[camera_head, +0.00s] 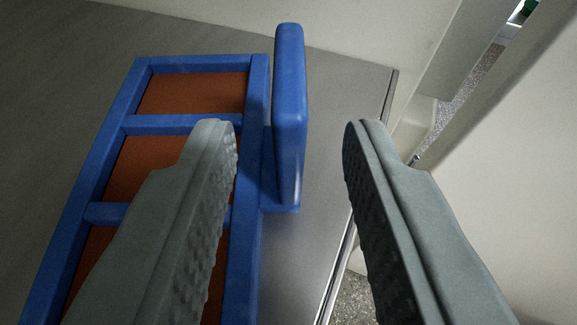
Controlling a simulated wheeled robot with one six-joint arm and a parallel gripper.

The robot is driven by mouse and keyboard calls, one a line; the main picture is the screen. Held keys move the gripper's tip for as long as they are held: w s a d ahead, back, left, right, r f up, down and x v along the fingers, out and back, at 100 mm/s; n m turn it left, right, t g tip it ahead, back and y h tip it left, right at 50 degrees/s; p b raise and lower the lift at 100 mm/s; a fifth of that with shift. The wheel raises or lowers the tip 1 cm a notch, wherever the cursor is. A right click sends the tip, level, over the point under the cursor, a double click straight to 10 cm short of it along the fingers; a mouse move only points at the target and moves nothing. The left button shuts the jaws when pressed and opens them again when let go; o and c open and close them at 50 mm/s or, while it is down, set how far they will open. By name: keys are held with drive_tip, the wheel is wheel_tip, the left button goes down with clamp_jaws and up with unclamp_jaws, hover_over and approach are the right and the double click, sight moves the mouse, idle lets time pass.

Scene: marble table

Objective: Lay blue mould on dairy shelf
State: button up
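The blue mould (256,150) lies on a grey metal shelf (340,100). It has a ladder-like blue frame with reddish-brown panels (195,95) and an upright blue slab (291,100) along its right side. My gripper (290,130) is open. Its left finger covers part of the frame and panels. Its right finger is to the right of the slab, over the shelf's front edge. The slab shows between the two fingers, with a gap on both sides. The lower end of the mould runs out of the picture.
A pale wall (350,30) stands behind the shelf. A light panel (510,150) stands at the right, with a narrow gap showing speckled floor (470,85). The shelf has a metal edge on the right. Bare shelf shows left of the mould.

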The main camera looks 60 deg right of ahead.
drive_tip(key=shift+v, duration=2.5)
drive_tip(key=shift+s, duration=0.1)
drive_tip(key=s+a+r+n+t+y, duration=0.4)
drive_tip(key=s+r, duration=0.1)
drive_tip(key=s, duration=0.4)
drive_tip(key=s+a+r+n+t+y, duration=0.4)
drive_tip(key=s+r, duration=0.1)
drive_tip(key=s, duration=0.4)
drive_tip(key=s+a+r+n+t+y, duration=0.3)
drive_tip(key=s+a+r+n+y, duration=0.1)
drive_tip(key=s, duration=0.6)
drive_tip(key=shift+a+r+n+t+y, duration=0.4)
drive_tip(key=shift+a+r+n, duration=0.1)
drive_tip(key=shift+r+n, duration=0.1)
drive_tip(key=shift+f, duration=0.1)
